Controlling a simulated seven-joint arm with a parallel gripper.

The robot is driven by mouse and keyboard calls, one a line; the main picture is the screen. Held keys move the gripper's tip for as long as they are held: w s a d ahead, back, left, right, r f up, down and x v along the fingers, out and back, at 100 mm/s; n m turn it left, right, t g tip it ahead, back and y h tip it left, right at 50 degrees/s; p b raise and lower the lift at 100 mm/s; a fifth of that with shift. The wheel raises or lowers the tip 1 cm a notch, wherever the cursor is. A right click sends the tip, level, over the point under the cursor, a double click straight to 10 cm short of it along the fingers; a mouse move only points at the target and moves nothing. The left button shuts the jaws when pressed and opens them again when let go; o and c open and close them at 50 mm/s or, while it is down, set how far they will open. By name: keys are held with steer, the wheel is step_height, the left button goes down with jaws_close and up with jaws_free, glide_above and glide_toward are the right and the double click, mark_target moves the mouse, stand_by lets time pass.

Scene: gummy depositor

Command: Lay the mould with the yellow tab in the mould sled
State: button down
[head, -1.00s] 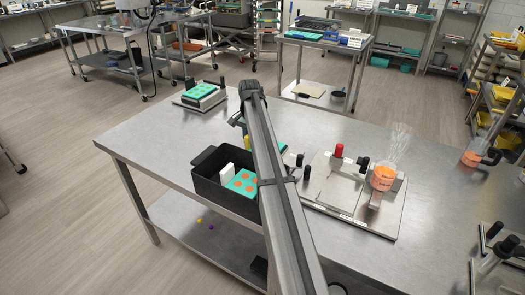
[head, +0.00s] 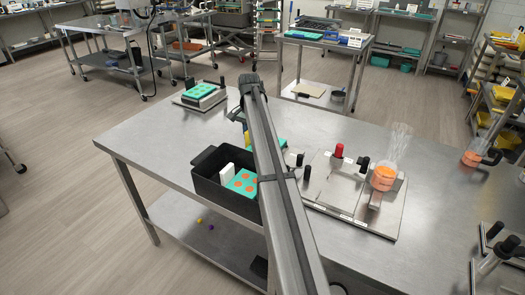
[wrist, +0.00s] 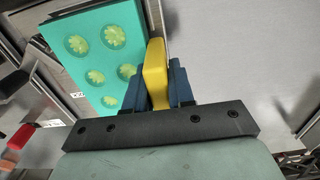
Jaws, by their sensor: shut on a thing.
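My gripper (wrist: 158,88) is shut on the yellow tab (wrist: 155,72) of a teal mould (wrist: 92,45). The tab stands between the two blue fingers in the wrist view. The mould has several round cavities with pale yellow-green flower shapes and extends ahead and left of the fingers. In the head view the yellow tab (head: 247,138) and a corner of the mould (head: 282,143) show on either side of my arm, which hides the rest. The mould is held above the table, left of the depositor plate (head: 335,183). I cannot clearly make out the sled.
A black bin (head: 226,197) holds a teal mould with orange spots (head: 242,182) and a white piece. The depositor plate carries a red knob (head: 339,150) and an orange-filled hopper (head: 383,178). Another teal mould (head: 202,90) rests on a stand at back left. The table's left middle is clear.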

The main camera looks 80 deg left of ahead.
steer(key=shift+r, duration=0.2)
steer(key=shift+r, duration=2.4)
steer(key=c, duration=1.5)
jaws_free()
jaws_close()
